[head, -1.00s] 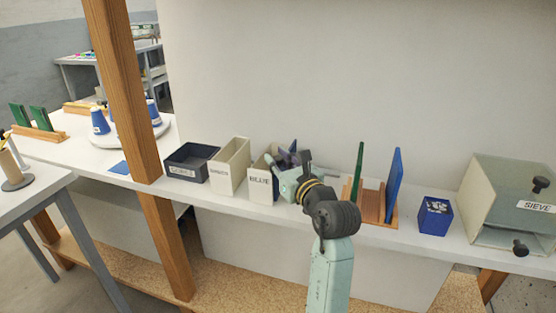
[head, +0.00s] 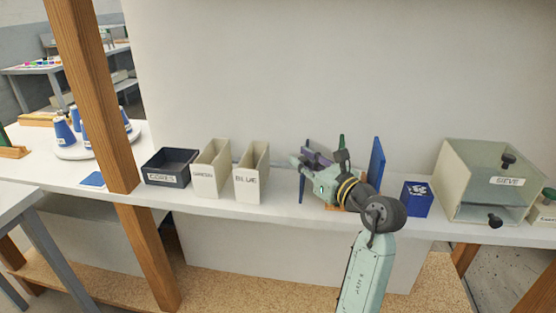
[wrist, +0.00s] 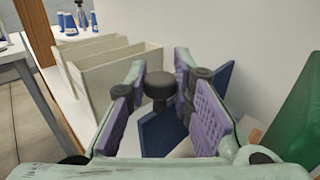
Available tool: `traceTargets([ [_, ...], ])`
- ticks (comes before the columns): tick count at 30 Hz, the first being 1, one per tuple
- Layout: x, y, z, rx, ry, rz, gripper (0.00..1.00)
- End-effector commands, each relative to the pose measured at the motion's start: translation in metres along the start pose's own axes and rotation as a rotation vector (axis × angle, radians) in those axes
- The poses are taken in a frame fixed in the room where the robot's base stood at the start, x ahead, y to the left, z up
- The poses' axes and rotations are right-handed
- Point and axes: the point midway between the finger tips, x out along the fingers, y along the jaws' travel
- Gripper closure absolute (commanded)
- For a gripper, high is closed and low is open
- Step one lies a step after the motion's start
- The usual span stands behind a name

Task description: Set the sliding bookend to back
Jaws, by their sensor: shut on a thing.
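My gripper (head: 308,170) is at the left part of a wooden bookend base (head: 333,207) on the shelf. In the wrist view its purple-padded fingers (wrist: 160,84) close around a dark round knob (wrist: 158,88). A blue panel (wrist: 160,137) shows behind and below the knob; it seems to be the sliding bookend, also seen upright in the head view (head: 302,187). A green panel (head: 341,142) and another blue panel (head: 377,163) stand to the right. My gripper and arm hide much of the base. Contact at the knob is hard to see exactly.
Two cream bins (head: 206,182) and a dark tray (head: 168,170) stand to the left. A small blue box (head: 417,200) and the sieve box (head: 490,185) stand to the right. A wooden post (head: 92,110) rises at the left. A wall is close behind.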

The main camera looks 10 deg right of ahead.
Motion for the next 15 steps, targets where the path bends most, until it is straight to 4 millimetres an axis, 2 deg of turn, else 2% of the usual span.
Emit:
traceTargets([
  [2,-0.0045,-0.0057,0.0003,0.000,-0.002,-0.006,1.00],
  [11,-0.0062,-0.0073,0.0004,0.000,-0.002,-0.009,1.00],
  [12,-0.0063,-0.0075,0.0004,0.000,-0.002,-0.009,0.76],
  [15,-0.0061,-0.0072,0.0004,0.000,-0.002,-0.009,0.70],
])
